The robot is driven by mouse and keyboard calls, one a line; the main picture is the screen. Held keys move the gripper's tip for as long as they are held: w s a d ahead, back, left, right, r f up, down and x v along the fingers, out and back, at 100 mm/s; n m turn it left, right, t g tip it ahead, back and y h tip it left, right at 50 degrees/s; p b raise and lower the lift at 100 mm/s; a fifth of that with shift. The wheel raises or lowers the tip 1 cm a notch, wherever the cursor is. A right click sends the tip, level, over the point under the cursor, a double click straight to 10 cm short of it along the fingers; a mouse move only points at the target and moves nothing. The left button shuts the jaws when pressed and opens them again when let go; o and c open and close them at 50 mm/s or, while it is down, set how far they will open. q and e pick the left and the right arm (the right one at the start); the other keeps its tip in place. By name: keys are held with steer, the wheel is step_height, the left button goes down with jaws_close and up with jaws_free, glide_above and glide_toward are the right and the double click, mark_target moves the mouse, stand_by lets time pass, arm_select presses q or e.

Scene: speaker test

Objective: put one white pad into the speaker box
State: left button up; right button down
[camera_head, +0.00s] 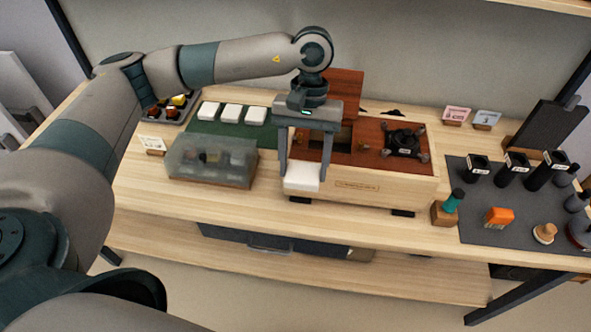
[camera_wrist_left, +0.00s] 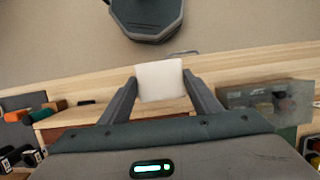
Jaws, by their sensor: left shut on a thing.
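My left gripper (camera_head: 302,175) is shut on a white pad (camera_head: 302,177). It holds the pad at the front left of the speaker box, in front of the box's left end in the head view. The held pad also shows between the fingers in the left wrist view (camera_wrist_left: 160,80). The speaker box (camera_head: 375,188) is pale wood with a reddish-brown top and a dark opening at left, partly hidden by my gripper. Several more white pads (camera_head: 230,113) lie in a row on a green mat (camera_head: 268,135) to the left. My right gripper is not in view.
A clear-lidded case (camera_head: 210,165) stands left of the box. A dark mat (camera_head: 480,228) with black cylinders and tools lies at right, with a green-handled tool (camera_head: 453,200) at its left edge. A reddish-brown panel (camera_head: 343,90) stands behind the box.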

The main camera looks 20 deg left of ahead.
arm_select(q)
steer(key=w+r+n+t+h+p, duration=0.1)
steer(key=w+r+n+t+p, duration=0.1)
steer(key=w+n, duration=0.6)
steer(key=w+r+n+t+h+p, duration=0.1)
steer(key=w+n+p, duration=0.3)
steer(key=w+n, duration=0.4)
steer(key=shift+w+a+r+n+t+p, duration=0.2)
steer(key=shift+w+r+n+t+p, duration=0.3)
steer(key=shift+r+n, duration=0.5)
steer(key=shift+s+f, duration=0.1)
steer(key=shift+f, duration=0.15)
step_height(320, 180, down, 10)
steer(key=b, duration=0.6)
steer(key=shift+r, duration=0.15)
